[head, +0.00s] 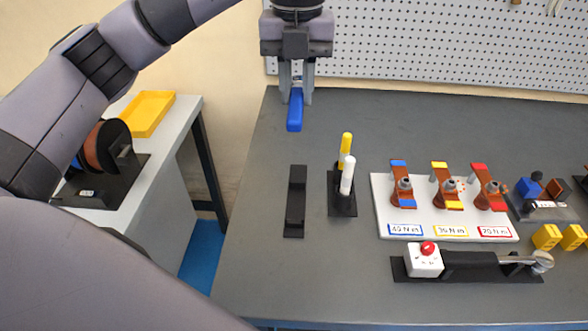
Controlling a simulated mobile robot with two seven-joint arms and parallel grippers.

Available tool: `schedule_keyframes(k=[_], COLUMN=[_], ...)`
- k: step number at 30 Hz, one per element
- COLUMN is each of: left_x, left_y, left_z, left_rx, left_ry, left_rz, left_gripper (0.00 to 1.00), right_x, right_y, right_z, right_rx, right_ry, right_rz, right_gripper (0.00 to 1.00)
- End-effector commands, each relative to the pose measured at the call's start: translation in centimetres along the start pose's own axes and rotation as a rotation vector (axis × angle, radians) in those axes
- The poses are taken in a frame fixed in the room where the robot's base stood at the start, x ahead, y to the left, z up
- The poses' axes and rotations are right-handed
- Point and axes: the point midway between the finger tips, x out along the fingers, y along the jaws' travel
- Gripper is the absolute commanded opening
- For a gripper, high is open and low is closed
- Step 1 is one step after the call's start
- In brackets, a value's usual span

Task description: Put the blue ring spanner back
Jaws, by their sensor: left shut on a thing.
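The blue ring spanner (295,113) shows as a blue handle hanging below my left gripper (296,97). My left gripper is shut on its upper part, above the back left of the grey table. The fingers hide the spanner's upper end, and no ring can be made out. An empty black holder (296,202) lies on the table in front of the spanner, apart from it. I cannot tell whether this holder belongs to the spanner. My right gripper is not in view.
A black stand with yellow and white markers (347,175) is right of the holder. Further right are a white board (392,224) with several coloured clamps and a silver-headed tool (515,260) in a black cradle. A pegboard (430,45) stands behind. The table's left front is clear.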

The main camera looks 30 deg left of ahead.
Motion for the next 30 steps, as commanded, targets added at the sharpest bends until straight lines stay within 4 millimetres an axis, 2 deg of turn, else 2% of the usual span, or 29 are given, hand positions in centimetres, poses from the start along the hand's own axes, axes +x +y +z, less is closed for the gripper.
schedule_keyframes(k=[13,19,22,30], left_x=[8.8,13.3,14.7,16.8], left_y=[0.0,0.1,0.0,0.1], left_z=[-0.1,-0.1,-0.1,-0.1], left_rx=[0.003,0.0,0.0,0.001], left_ry=[0.006,0.004,0.002,0.003], left_rz=[0.002,0.002,0.001,0.002], left_gripper=[0.0,0.0,0.0,0.0], right_x=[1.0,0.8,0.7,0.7], right_y=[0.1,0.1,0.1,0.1], right_z=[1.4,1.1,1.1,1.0], right_rx=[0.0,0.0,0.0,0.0], right_ry=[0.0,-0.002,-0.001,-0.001], right_rz=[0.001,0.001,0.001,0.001], right_gripper=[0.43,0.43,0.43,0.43])
